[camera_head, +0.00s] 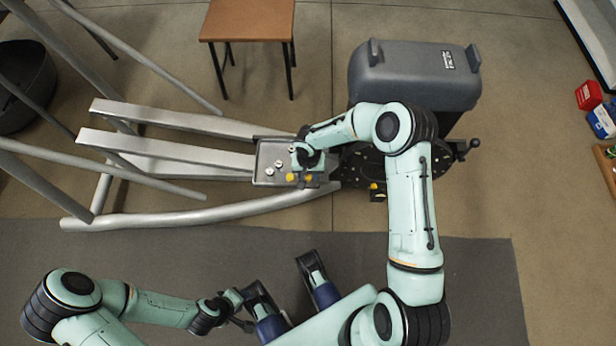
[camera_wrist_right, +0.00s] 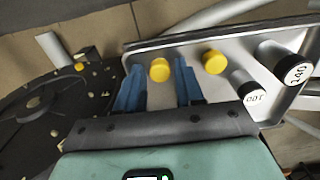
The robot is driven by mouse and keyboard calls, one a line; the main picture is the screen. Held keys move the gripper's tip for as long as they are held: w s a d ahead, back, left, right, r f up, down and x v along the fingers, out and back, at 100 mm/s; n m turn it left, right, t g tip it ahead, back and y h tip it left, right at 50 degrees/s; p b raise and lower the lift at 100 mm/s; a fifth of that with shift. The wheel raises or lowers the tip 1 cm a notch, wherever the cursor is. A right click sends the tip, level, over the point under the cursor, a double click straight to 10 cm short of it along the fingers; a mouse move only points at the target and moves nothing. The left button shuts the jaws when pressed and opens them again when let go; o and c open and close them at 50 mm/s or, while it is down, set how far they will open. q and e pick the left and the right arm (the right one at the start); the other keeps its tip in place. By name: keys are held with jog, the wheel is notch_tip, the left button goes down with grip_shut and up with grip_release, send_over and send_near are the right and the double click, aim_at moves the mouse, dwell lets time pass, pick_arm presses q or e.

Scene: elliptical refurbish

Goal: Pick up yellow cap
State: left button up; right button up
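Two round yellow caps lie on a grey metal tray (camera_head: 264,152). In the right wrist view, one yellow cap (camera_wrist_right: 160,70) sits between the two blue fingers of my right gripper (camera_wrist_right: 160,76), with a gap visible on each side. The other yellow cap (camera_wrist_right: 214,62) is just right of the fingers. In the head view the caps show as small yellow spots, the left one (camera_head: 290,177) and the right one (camera_head: 309,177), close to the right hand. My left gripper (camera_head: 240,305) is low in the head view, away from the tray; its finger opening is unclear.
A dark round plate (camera_head: 352,165) adjoins the tray's right side. Metal tubes (camera_head: 150,215) extend left.

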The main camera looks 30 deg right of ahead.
grip_shut()
jog(key=shift+r, duration=0.15)
